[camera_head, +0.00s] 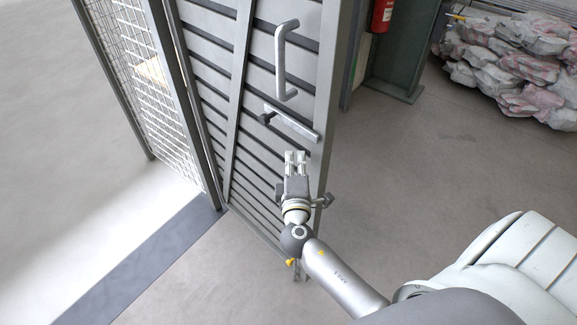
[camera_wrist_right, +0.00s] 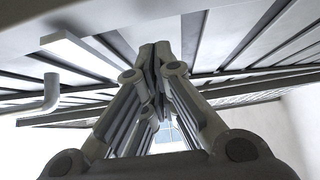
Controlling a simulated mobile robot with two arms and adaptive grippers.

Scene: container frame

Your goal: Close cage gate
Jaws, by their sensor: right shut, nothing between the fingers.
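The cage gate (camera_head: 232,85) is a grey slatted panel in the upper middle of the head view, standing swung out from the mesh cage side. It carries an upright bar handle (camera_head: 281,62) and a latch bar (camera_head: 291,124) below it. My right gripper (camera_head: 295,156) is in front of the gate, just below the latch bar. Its fingers are shut with nothing between them. In the right wrist view the shut fingertips (camera_wrist_right: 157,55) point at the slatted panel, and I cannot tell if they touch it. My left gripper is not in view.
The wire mesh cage side (camera_head: 130,45) stands at the left. A dark floor strip (camera_head: 150,262) runs below it. A pile of wrapped bags (camera_head: 510,65) lies at the upper right, near a red extinguisher (camera_head: 382,15). The floor right of the gate is clear.

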